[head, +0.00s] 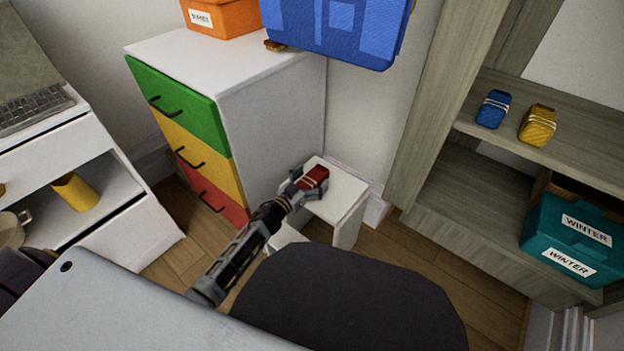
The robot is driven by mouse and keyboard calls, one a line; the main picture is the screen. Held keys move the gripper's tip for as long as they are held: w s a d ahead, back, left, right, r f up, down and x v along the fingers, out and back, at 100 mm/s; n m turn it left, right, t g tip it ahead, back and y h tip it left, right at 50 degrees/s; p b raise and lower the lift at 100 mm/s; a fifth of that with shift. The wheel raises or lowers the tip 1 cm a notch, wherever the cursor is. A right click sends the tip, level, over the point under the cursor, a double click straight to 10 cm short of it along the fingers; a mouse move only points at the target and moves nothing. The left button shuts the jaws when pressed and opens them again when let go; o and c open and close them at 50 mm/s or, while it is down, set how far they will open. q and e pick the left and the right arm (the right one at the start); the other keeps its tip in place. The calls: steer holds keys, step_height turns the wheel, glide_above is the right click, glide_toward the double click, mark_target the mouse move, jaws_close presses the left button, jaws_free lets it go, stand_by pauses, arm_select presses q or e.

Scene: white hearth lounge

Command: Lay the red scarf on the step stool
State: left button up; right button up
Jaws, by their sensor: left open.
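The red scarf (316,176) is a small folded bundle with pale bands. It is at the top of the white step stool (342,195), which stands beside the drawer chest. My left gripper (304,184) is open at the scarf's left side, with its fingers close around that end. The gripper partly hides the scarf, and I cannot tell if the fingers touch it. The lower part of the stool is partly hidden by my arm and a dark rounded seat. My right gripper is not in view.
A white chest (270,110) with green, yellow and red drawers stands left of the stool. A dark chair seat (350,300) is in front. Right, a shelf unit (450,215) holds a blue scarf (493,109), a yellow scarf (537,125) and a teal WINTER box (560,232).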

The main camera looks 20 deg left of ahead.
mark_target(301, 188)
arm_select(q)
steer(key=shift+r, duration=0.15)
steer(key=shift+p+v, duration=0.7)
steer(key=shift+v, duration=1.25)
steer(key=p+v, duration=0.1)
steer(key=v, duration=0.5)
steer(key=shift+p, duration=0.4)
steer(key=shift+v, duration=0.85)
steer(key=shift+s, duration=0.25)
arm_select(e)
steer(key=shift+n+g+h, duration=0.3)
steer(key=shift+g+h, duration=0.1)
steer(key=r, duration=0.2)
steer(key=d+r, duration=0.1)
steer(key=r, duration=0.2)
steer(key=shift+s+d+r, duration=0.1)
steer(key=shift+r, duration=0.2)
arm_select(q)
steer(key=shift+a+n+y, duration=0.1)
steer(key=shift+n+y, duration=0.2)
steer(key=shift+y, duration=0.2)
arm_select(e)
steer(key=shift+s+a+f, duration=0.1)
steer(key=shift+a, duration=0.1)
